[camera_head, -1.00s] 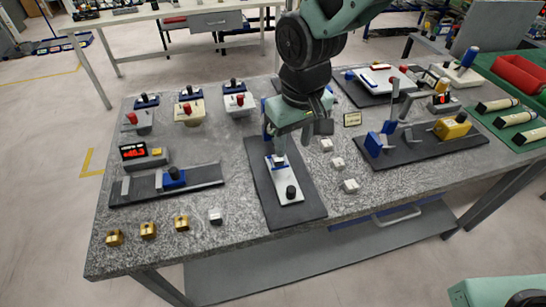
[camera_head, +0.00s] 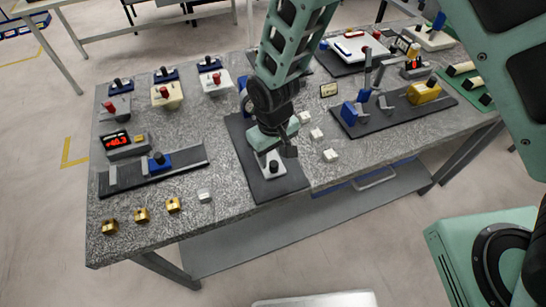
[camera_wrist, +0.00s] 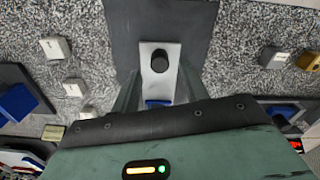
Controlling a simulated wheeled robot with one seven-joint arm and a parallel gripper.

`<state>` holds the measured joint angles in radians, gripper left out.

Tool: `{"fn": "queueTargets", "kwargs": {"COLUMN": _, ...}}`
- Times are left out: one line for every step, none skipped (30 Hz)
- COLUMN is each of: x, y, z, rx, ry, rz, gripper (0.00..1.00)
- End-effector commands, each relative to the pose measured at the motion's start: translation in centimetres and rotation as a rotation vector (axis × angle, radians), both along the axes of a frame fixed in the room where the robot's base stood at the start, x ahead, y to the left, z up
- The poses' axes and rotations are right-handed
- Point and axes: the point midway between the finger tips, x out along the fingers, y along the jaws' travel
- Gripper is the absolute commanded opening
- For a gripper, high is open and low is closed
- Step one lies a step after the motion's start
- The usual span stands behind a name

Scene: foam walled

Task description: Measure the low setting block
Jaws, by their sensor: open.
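My gripper (camera_head: 270,150) is open, low over a dark mat (camera_head: 275,190) in the middle of the bench. Under it lies a pale metal plate (camera_head: 268,171) with a black knob (camera_wrist: 160,62). In the wrist view the knob is beyond my fingertips, and a blue part (camera_wrist: 158,103) shows between the fingers; contact cannot be told. Several small blocks could be setting blocks: brass ones (camera_head: 141,215) and a silver one (camera_head: 204,195) at the front left, and white ones (camera_head: 330,155) right of the mat. Which is the low one cannot be told.
A gauge with red digits (camera_head: 116,141) stands left, behind a dark rail with a blue slider (camera_head: 159,161). Knobbed stations (camera_head: 167,94) line the back left. A dark board with blue clamps and a yellow block (camera_head: 424,91) is at right.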

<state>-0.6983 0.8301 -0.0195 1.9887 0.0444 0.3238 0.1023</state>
Motion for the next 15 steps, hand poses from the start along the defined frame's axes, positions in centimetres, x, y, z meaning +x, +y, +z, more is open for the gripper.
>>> {"fn": "queueTargets", "kwargs": {"x": -0.1, "y": -0.1, "z": -0.7, "rx": -0.002, "ry": 0.003, "rz": 0.000, "gripper": 0.45}}
{"fn": "queueTargets", "kwargs": {"x": 0.0, "y": 0.0, "z": -1.1, "rx": -0.001, "ry": 0.002, "rz": 0.000, "gripper": 0.45}}
{"fn": "queueTargets", "kwargs": {"x": 0.0, "y": 0.0, "z": -1.5, "rx": -0.002, "ry": 0.003, "rz": 0.000, "gripper": 0.45}}
{"fn": "queueTargets", "kwargs": {"x": 0.0, "y": 0.0, "z": -1.9, "rx": -0.002, "ry": 0.003, "rz": 0.000, "gripper": 0.45}}
{"fn": "queueTargets", "kwargs": {"x": 0.0, "y": 0.0, "z": -2.1, "rx": -0.001, "ry": 0.002, "rz": 0.000, "gripper": 0.45}}
{"fn": "queueTargets", "kwargs": {"x": 0.0, "y": 0.0, "z": -2.5, "rx": -0.001, "ry": 0.001, "rz": 0.000, "gripper": 0.45}}
{"fn": "queueTargets", "kwargs": {"x": 0.0, "y": 0.0, "z": -2.7, "rx": -0.001, "ry": 0.001, "rz": 0.000, "gripper": 0.45}}
{"fn": "queueTargets", "kwargs": {"x": 0.0, "y": 0.0, "z": -2.9, "rx": -0.001, "ry": 0.001, "rz": 0.000, "gripper": 0.45}}
{"fn": "queueTargets", "kwargs": {"x": 0.0, "y": 0.0, "z": -3.0, "rx": 0.000, "ry": 0.000, "rz": 0.000, "gripper": 0.45}}
{"fn": "queueTargets", "kwargs": {"x": 0.0, "y": 0.0, "z": -3.1, "rx": 0.000, "ry": 0.000, "rz": 0.000, "gripper": 0.45}}
{"fn": "queueTargets", "kwargs": {"x": 0.0, "y": 0.0, "z": -3.2, "rx": 0.001, "ry": -0.001, "rz": 0.000, "gripper": 0.45}}
{"fn": "queueTargets", "kwargs": {"x": 0.0, "y": 0.0, "z": -3.2, "rx": 0.001, "ry": -0.001, "rz": 0.000, "gripper": 0.45}}
{"fn": "queueTargets", "kwargs": {"x": 0.0, "y": 0.0, "z": -3.3, "rx": 0.001, "ry": -0.001, "rz": 0.001, "gripper": 0.45}}
{"fn": "queueTargets", "kwargs": {"x": 0.0, "y": 0.0, "z": -3.3, "rx": 0.001, "ry": -0.001, "rz": 0.001, "gripper": 0.45}}
{"fn": "queueTargets", "kwargs": {"x": 0.0, "y": 0.0, "z": -3.3, "rx": 0.001, "ry": -0.001, "rz": 0.001, "gripper": 0.45}}
